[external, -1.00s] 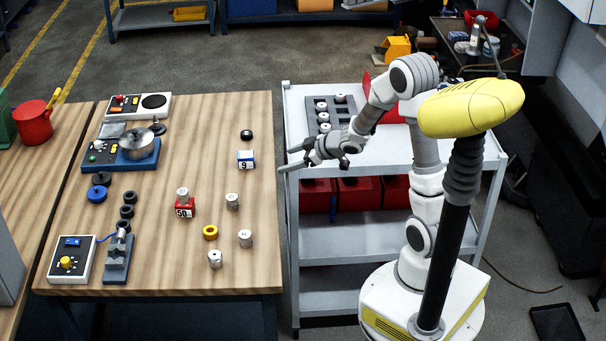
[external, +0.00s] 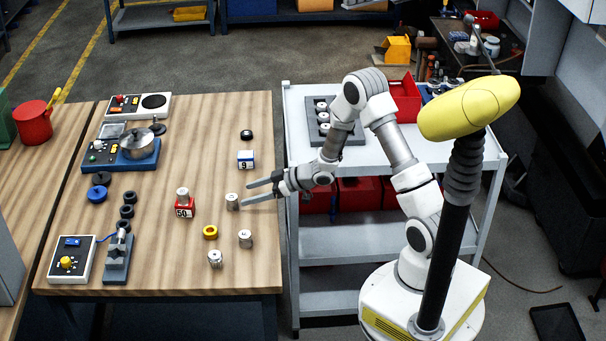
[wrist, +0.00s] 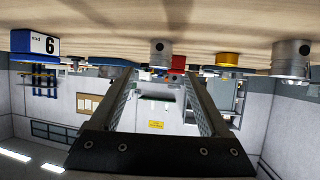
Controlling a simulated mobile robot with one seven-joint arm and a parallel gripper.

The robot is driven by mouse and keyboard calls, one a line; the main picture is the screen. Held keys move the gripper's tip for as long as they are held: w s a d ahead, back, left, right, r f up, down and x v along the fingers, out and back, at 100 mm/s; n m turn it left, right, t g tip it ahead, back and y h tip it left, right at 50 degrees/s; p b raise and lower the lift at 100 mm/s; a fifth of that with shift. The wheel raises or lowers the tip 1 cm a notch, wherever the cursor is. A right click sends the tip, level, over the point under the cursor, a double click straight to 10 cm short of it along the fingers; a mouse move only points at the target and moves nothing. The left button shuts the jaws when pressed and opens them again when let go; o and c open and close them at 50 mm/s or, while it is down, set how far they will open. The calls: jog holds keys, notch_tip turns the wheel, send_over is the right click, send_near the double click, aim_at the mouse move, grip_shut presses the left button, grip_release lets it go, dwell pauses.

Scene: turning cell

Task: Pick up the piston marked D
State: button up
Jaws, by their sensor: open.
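Several metal pistons stand on the wooden table. In the upside-down wrist view, the nearest piston (wrist: 160,53) shows ahead between the fingers (wrist: 155,85), and another piston (wrist: 292,60) is at the right.
A red block (external: 184,209) marked 50 and a yellow ring (external: 210,232) lie beyond the nearest piston. A blue-and-white block (external: 246,160) marked 9 stands farther back. A white cart (external: 390,150) with a grey tray (external: 350,136) of round parts is beside my arm.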

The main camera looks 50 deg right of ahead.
aim_at(232, 196)
jog(key=x, duration=0.7)
jog(key=shift+w+a, duration=0.1)
jog(key=shift+a, duration=0.05)
jog(key=shift+c, duration=0.2)
grip_shut()
